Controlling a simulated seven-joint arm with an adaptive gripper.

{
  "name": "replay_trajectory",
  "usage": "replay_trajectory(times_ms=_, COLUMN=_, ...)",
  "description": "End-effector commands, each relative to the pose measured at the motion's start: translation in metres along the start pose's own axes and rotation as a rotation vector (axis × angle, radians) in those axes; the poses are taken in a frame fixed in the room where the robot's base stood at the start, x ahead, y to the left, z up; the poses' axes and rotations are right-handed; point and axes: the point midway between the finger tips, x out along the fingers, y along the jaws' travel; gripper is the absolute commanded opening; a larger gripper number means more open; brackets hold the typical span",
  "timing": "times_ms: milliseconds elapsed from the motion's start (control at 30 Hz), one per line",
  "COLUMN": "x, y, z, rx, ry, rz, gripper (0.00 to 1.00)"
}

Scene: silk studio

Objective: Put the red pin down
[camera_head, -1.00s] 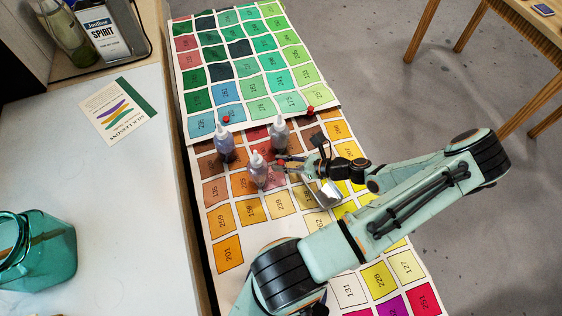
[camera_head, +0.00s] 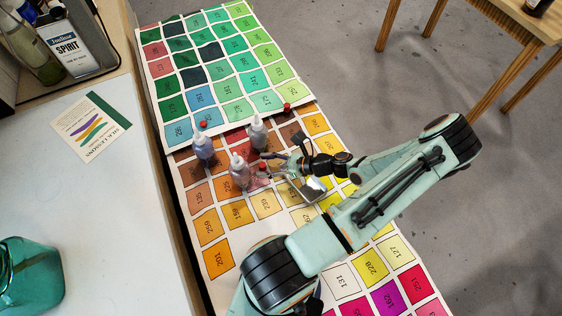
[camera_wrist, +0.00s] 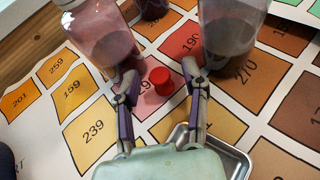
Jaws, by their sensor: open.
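A red pin (camera_wrist: 162,82) stands between the open fingertips of my gripper (camera_wrist: 160,72) in the wrist view. A gap shows on both sides of it, and it looks to be resting on the colour chart (camera_wrist: 75,155). In the head view this pin (camera_head: 262,166) is a small red spot at the tips of my gripper (camera_head: 268,164). Two more red pins lie farther off in the head view, one by the left bottle (camera_head: 203,124) and one at the sheet seam (camera_head: 287,106).
A small metal tray (camera_head: 313,188) lies just beside my gripper.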

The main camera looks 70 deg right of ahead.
Motion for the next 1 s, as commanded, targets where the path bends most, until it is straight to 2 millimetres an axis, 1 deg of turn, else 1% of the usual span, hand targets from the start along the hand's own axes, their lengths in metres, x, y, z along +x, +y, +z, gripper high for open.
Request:
replay_trajectory(times_ms=300, x=-0.071, y=-0.001, z=-0.001, rx=0.000, ry=0.004, rz=-0.006, gripper=0.44)
replay_trajectory(times_ms=400, x=-0.090, y=0.000, z=-0.001, rx=0.000, ry=0.004, rz=-0.005, gripper=0.44)
replay_trajectory(times_ms=500, x=-0.104, y=-0.001, z=-0.001, rx=-0.001, ry=0.002, rz=-0.004, gripper=0.44)
replay_trajectory(times_ms=533, x=-0.107, y=-0.001, z=-0.001, rx=-0.001, ry=0.002, rz=-0.003, gripper=0.41)
replay_trajectory(times_ms=567, x=-0.109, y=0.000, z=0.000, rx=0.000, ry=0.001, rz=-0.002, gripper=0.34)
replay_trajectory(times_ms=700, x=-0.115, y=0.000, z=0.000, rx=0.001, ry=0.001, rz=-0.001, gripper=0.34)
replay_trajectory(times_ms=1000, x=-0.114, y=0.000, z=0.000, rx=0.000, ry=0.000, rz=-0.001, gripper=0.34)
